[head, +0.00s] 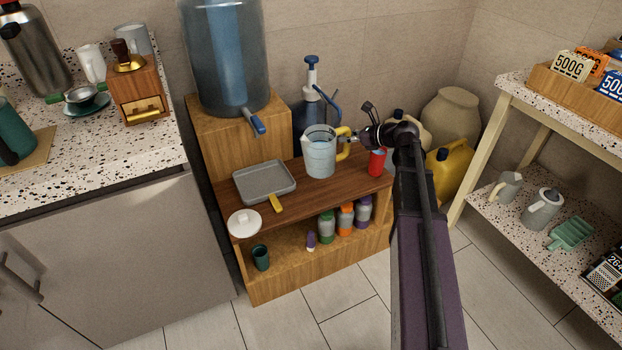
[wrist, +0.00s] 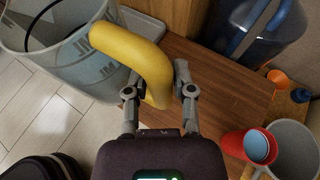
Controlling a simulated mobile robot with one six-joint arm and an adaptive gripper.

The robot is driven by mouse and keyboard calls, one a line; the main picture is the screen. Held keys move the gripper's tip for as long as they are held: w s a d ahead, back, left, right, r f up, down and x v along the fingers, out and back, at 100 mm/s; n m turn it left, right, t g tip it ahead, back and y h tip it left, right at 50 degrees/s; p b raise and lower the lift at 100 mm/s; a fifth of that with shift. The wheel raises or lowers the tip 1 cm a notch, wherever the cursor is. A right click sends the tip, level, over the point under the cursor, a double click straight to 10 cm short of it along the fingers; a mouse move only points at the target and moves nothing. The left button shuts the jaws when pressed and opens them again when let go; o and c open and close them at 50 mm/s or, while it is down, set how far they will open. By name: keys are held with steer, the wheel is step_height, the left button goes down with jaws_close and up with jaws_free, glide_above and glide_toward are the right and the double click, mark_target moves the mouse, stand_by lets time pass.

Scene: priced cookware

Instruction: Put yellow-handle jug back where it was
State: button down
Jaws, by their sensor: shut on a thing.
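The jug (head: 319,157) is pale blue-grey and see-through, with a thick yellow handle (head: 344,142). It looks upright at the wooden cabinet's top (head: 312,193); I cannot tell whether its base touches the wood. My gripper (head: 357,136) comes from the right and is shut on the yellow handle. In the wrist view, the jug's body (wrist: 85,65) fills the upper left, and the handle (wrist: 135,52) runs down between the fingers of my gripper (wrist: 158,90). The jug's underside is hidden.
A grey square pan (head: 264,181) and a white lid (head: 244,223) lie left of the jug. A red cup (head: 376,163) stands close on the right. A blue pump bottle (head: 309,115) stands behind, and a large water bottle (head: 224,55) at the back left.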

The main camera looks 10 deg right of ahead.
steer(key=shift+f, duration=0.1)
steer(key=s+d+f+b, duration=0.1)
steer(key=s+f+b, duration=0.3)
steer(key=f+b, duration=0.5)
steer(key=shift+s+f+b, duration=0.25)
steer(key=shift+s+b, duration=0.05)
steer(key=shift+b, duration=0.1)
stand_by(0.5)
steer(key=w+a+f+b, duration=0.1)
steer(key=w+a, duration=0.2)
steer(key=w, duration=1.2)
steer(key=shift+w+f, duration=0.25)
steer(key=shift+w, duration=0.15)
steer(key=shift+b, duration=0.3)
steer(key=shift+f+b, duration=1.7)
steer(key=shift+f, duration=0.05)
steer(key=shift+c, duration=2.3)
jaws_free()
